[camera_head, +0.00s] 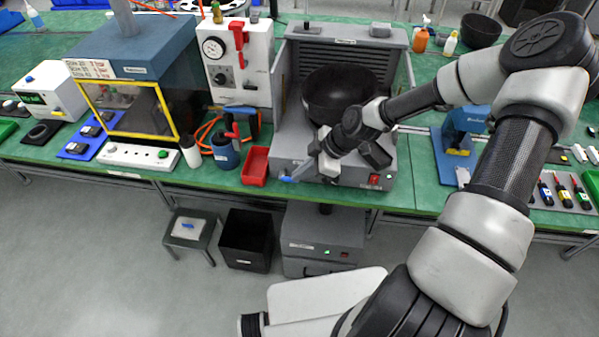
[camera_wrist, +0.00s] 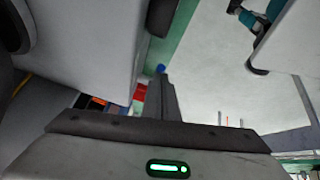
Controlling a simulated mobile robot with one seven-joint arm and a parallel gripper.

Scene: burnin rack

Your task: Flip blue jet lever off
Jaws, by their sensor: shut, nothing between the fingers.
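The blue jet lever (camera_head: 287,179) shows as a small blue tip at the lower left front corner of the grey bench machine (camera_head: 335,172). My gripper (camera_head: 303,172) is in front of the machine's left front, with its fingertips close beside the lever. In the wrist view my shut fingers (camera_wrist: 166,92) point toward a small blue end (camera_wrist: 161,68), which seems to be the lever. I cannot tell whether they touch. The lever's base is mostly hidden.
A black bowl (camera_head: 340,94) sits in the machine. A red switch (camera_head: 374,179) is on its front right. A red bin (camera_head: 255,167) and a blue canister (camera_head: 225,152) stand to the left. A blue press (camera_head: 461,132) stands to the right. The floor in front is partly clear.

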